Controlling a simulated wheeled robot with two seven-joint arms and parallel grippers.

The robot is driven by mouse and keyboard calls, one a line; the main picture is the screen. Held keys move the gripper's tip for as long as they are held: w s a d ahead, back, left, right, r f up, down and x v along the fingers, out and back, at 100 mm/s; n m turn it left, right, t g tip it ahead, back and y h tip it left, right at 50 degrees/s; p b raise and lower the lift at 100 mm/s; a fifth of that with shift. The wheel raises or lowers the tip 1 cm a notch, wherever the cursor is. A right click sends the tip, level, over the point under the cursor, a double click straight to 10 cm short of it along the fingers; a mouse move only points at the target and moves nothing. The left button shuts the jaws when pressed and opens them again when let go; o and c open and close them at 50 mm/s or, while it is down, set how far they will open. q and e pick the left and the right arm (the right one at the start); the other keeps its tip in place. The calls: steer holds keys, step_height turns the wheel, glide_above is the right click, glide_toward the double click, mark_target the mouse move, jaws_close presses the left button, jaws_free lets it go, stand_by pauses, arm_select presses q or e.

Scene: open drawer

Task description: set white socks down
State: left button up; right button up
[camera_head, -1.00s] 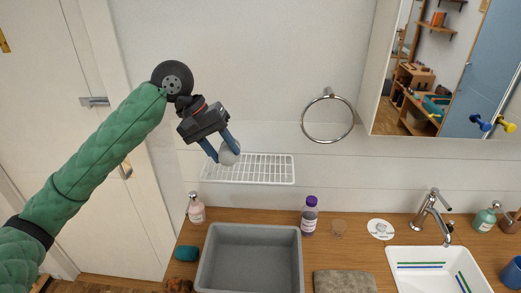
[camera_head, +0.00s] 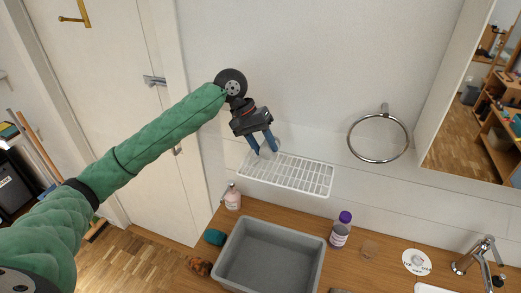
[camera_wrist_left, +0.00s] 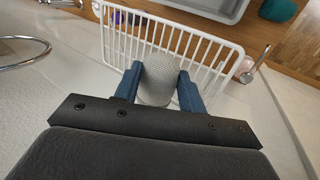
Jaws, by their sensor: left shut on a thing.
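The white socks (camera_wrist_left: 158,80) are a pale grey-white, rounded knitted bundle. In the left wrist view they sit between the two blue fingers of my left gripper (camera_wrist_left: 158,92), which is shut on them. In the head view my left gripper (camera_head: 264,147) points down at the left end of a white wire shelf (camera_head: 300,180) on the wall, and the socks (camera_head: 266,153) show small between its fingertips. The wire shelf also shows in the left wrist view (camera_wrist_left: 222,50), close beyond the socks. I cannot tell whether the socks touch the shelf. My right gripper is not in view.
Below the shelf, a grey basin (camera_head: 268,258) stands on the wooden counter (camera_head: 385,255). A pink bottle (camera_head: 232,198) and a purple-capped bottle (camera_head: 341,230) stand near it. A metal towel ring (camera_head: 379,138) hangs right of the shelf. The shelf's wires look bare.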

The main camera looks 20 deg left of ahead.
arm_select(q)
steer(key=shift+w+a+f, duration=0.1)
steer(key=shift+a+f, duration=0.1)
steer(key=shift+a, duration=0.25)
steer(key=shift+w+a+f, duration=0.1)
steer(key=shift+a+f, duration=0.05)
steer(key=shift+a, duration=0.25)
steer(key=shift+a+f, duration=0.15)
steer(key=shift+f, duration=0.05)
steer(key=shift+w+f+p, duration=0.1)
steer(key=shift+f+p, duration=0.5)
steer(key=shift+p, duration=0.2)
steer(key=shift+d+f+p, duration=0.25)
steer(key=shift+f+p, duration=0.4)
steer(key=shift+f, duration=0.3)
steer(key=shift+a+f, duration=0.1)
steer(key=shift+f, duration=0.25)
steer(key=shift+f, duration=0.15)
steer(key=o, duration=0.7)
